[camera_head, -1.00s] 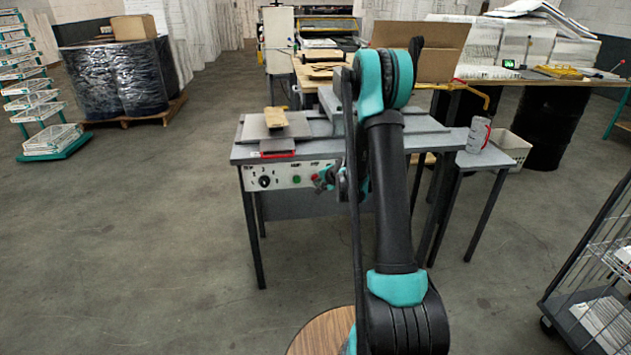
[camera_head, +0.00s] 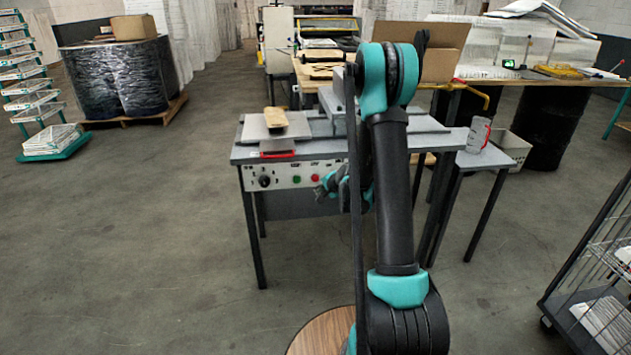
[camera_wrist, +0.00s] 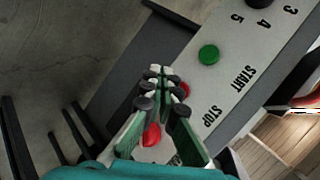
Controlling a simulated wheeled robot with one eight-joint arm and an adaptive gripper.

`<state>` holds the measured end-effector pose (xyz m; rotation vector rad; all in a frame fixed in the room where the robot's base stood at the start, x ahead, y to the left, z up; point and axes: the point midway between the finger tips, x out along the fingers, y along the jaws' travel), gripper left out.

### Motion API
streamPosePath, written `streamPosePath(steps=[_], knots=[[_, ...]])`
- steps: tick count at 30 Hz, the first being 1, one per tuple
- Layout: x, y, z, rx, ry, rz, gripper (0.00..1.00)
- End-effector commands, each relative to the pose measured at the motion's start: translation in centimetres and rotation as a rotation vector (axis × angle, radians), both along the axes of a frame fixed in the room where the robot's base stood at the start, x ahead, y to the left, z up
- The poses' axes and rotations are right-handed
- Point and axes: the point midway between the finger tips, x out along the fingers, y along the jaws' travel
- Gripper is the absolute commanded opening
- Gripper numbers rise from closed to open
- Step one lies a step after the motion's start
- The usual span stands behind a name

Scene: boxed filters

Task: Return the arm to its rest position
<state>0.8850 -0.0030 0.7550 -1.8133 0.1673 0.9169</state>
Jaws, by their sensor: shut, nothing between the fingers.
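A red button shows in the gap between the finger links, and another red part shows beside the fingertips. My arm is bent, with its upper link rising in front of the table.
A tan block (camera_head: 276,117) lies on the table's plate. A wire cart (camera_head: 600,270) stands at the right edge. The floor to the left is open.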

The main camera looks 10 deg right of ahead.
Motion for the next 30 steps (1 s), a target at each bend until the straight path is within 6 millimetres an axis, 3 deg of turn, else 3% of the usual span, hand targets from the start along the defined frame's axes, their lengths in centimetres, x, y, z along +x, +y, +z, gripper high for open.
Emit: streamPosePath(steps=[8,13,21,30], knots=[[-0.1,0.0,0.2,-0.004,0.000,0.003,0.00],[-2.3,0.1,1.9,-0.065,0.011,0.049,0.00],[-10.2,0.1,6.2,-0.263,0.051,0.206,0.00],[-20.4,-0.6,8.9,-0.478,0.105,0.392,0.00]])
